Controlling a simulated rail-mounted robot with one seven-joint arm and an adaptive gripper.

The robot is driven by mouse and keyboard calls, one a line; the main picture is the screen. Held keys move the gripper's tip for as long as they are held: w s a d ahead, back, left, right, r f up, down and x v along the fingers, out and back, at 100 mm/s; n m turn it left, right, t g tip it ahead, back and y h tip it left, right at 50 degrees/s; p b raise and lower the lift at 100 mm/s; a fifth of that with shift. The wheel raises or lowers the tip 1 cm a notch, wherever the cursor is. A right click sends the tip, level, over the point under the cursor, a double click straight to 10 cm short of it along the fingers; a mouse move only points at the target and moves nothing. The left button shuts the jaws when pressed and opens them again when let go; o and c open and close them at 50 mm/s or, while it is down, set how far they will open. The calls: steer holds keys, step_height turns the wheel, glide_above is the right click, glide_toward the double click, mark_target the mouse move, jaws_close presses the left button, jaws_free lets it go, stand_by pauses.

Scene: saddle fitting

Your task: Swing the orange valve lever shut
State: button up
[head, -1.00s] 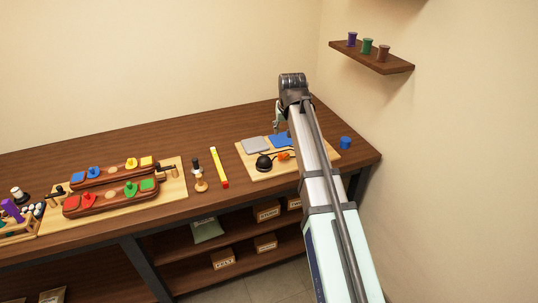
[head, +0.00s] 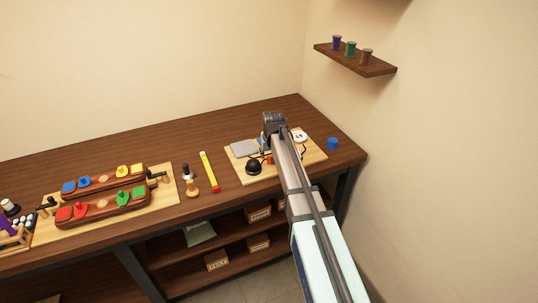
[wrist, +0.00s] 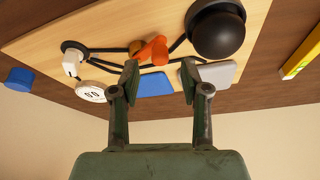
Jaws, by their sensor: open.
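The orange valve lever (wrist: 152,50) is on the light wooden board, toward its middle in the wrist view, attached to dark tubing. In the head view only a small part of the orange lever (head: 268,159) shows beside my arm. My gripper (wrist: 158,72) is open, with its two fingers apart and nothing between them. The lever's orange end lies just beyond the fingertips, roughly centred between them in the wrist view. I cannot tell whether either finger touches it. In the head view my arm hides the fingers.
The board (head: 245,178) also carries a black dome (wrist: 218,32), a grey pad (wrist: 216,74), a blue pad (wrist: 154,84), a white gauge (wrist: 91,92) and a white fitting (wrist: 71,62). A blue cup (head: 332,144) stands right of it, a yellow level (head: 209,170) left.

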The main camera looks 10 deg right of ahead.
mark_target(269, 157)
steer(key=shift+p+x, duration=0.35)
steer(key=shift+x, duration=1.4)
jaws_close()
